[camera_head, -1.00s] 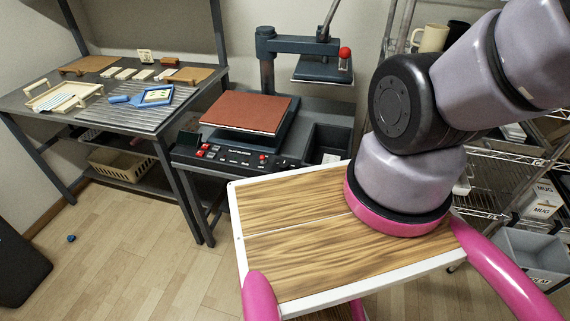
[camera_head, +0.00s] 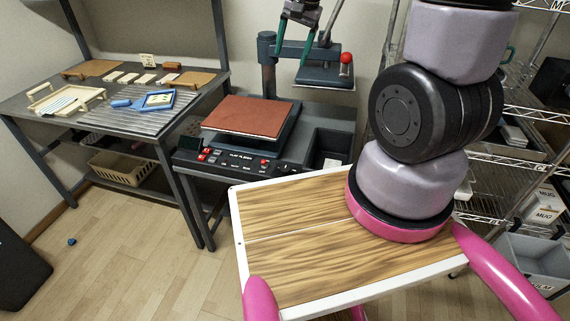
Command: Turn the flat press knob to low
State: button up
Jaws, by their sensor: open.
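The flat press (camera_head: 278,50) stands on a dark bench at the top centre, its upper plate swung back to the right of a brown-red lower pad (camera_head: 248,116). Its front control panel (camera_head: 236,163) carries red and dark buttons and knobs. A small knob (camera_head: 265,163) shows at the panel's right part; its setting is too small to read. My gripper (camera_head: 292,58) hangs at the top edge, above and behind the pad, with its two green fingers pointing down and apart. It is open and empty, well away from the panel.
A red ball-topped lever (camera_head: 346,58) rises by the upper plate. A dark open bin (camera_head: 331,146) sits right of the pad. A side table (camera_head: 150,118) with trays stands left. A wire shelf (camera_head: 510,190) stands right.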

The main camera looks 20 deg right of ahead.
notch_tip(320, 180, down, 13)
jog(key=w+a+m+g, duration=0.1)
jog(key=w+a+g, duration=0.1)
jog(key=m+g+h, duration=0.1)
jog(key=h, duration=0.1)
send_near(285, 168)
notch_tip(285, 168, down, 9)
jog(key=shift+d, duration=0.1)
grip_shut()
